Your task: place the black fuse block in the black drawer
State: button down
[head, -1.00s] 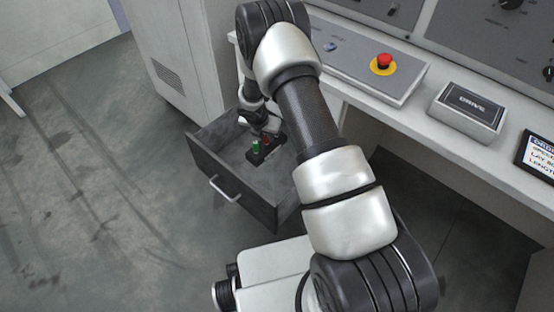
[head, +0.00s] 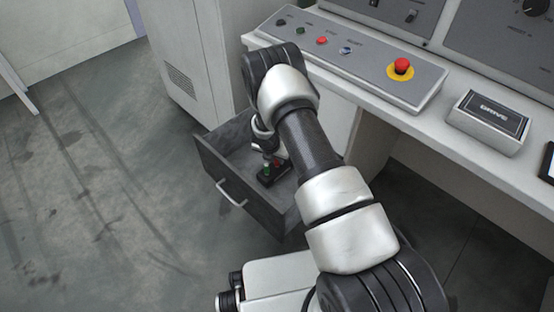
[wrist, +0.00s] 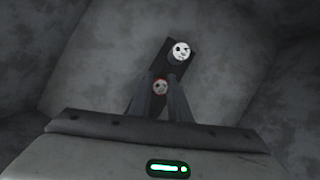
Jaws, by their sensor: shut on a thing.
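In the wrist view the fuse block (wrist: 176,49) sticks out beyond my fingers, with a pale round top and a red-ringed one. My gripper (wrist: 160,88) is shut on the fuse block, with a finger on each side near the red-ringed piece. In the head view my arm hides most of the gripper and the drawer's right side.
The drawer is pulled out below a white desk (head: 385,113). A white cabinet (head: 181,60) stands behind the drawer. The floor at left is clear.

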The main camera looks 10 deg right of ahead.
jog(key=c, duration=1.7)
grip_release()
jog(key=shift+f, duration=0.1)
jog(key=shift+o, duration=0.2)
